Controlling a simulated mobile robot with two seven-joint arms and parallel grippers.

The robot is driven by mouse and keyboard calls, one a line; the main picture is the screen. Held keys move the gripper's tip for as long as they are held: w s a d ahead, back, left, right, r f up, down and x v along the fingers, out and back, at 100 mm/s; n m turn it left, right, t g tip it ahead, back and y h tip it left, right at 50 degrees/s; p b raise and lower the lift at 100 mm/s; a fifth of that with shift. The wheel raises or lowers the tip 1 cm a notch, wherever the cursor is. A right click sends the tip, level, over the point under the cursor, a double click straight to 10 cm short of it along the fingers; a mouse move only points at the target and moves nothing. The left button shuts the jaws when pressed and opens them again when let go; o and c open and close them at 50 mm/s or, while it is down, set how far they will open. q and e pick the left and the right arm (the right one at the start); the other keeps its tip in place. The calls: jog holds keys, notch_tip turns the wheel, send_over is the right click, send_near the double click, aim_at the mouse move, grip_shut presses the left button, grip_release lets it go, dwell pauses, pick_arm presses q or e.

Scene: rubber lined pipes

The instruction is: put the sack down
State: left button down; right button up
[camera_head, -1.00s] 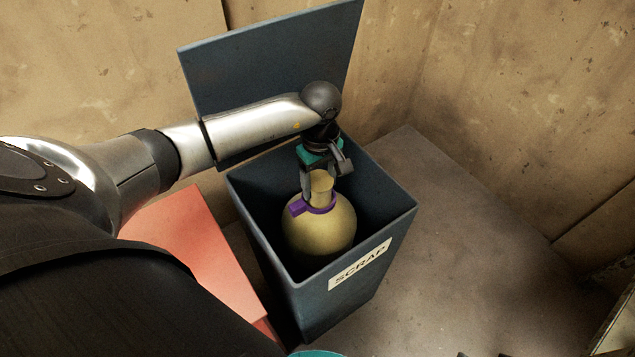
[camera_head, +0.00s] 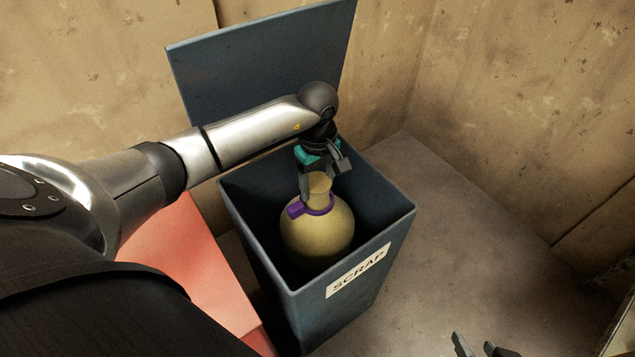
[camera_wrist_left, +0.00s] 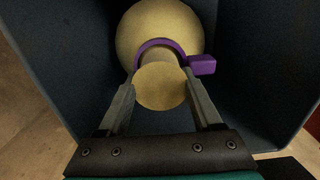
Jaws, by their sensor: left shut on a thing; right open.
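The sack (camera_head: 318,238) is a round tan bag with a narrow neck and a purple band (camera_head: 318,209) around it. It hangs upright inside the open mouth of the dark blue scrap bin (camera_head: 370,262). My left gripper (camera_head: 318,186) is above it, shut on the sack's neck. In the left wrist view the two fingers sit on either side of the neck (camera_wrist_left: 161,86), with the sack's body (camera_wrist_left: 160,30) beyond. The bin's floor is hidden, so I cannot tell whether the sack touches it. My right gripper (camera_head: 473,347) is open and empty at the bottom edge.
The bin's lid (camera_head: 262,65) stands open at the back, near the tan wall (camera_head: 520,80). A red box (camera_head: 180,255) stands left of the bin, partly behind my arm. Bare floor (camera_head: 470,250) lies to the right.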

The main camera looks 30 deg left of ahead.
pick_arm(q)
jog(key=shift+w, duration=0.1)
jog(key=shift+c, duration=0.3)
grip_release()
jog(key=shift+f, duration=0.1)
pick_arm(e)
jog(key=shift+w+a, duration=0.15)
jog(key=shift+a, duration=0.05)
pick_arm(q)
jog(key=shift+r+p, duration=0.35)
jog(key=shift+r, duration=0.35)
notch_tip(320, 180, up, 2)
jog(key=shift+r+p, duration=0.2)
jog(key=shift+p, duration=0.4)
notch_tip(320, 180, up, 2)
jog(key=shift+r+p, duration=0.15)
jog(key=shift+p, duration=0.35)
jog(key=shift+r+p, duration=0.3)
jog(key=shift+r, duration=0.55)
pick_arm(e)
jog(key=shift+s+d+f+g+h, duration=0.7)
jog(key=shift+s+d+f+g, duration=0.85)
jog(key=shift+d+f, duration=0.15)
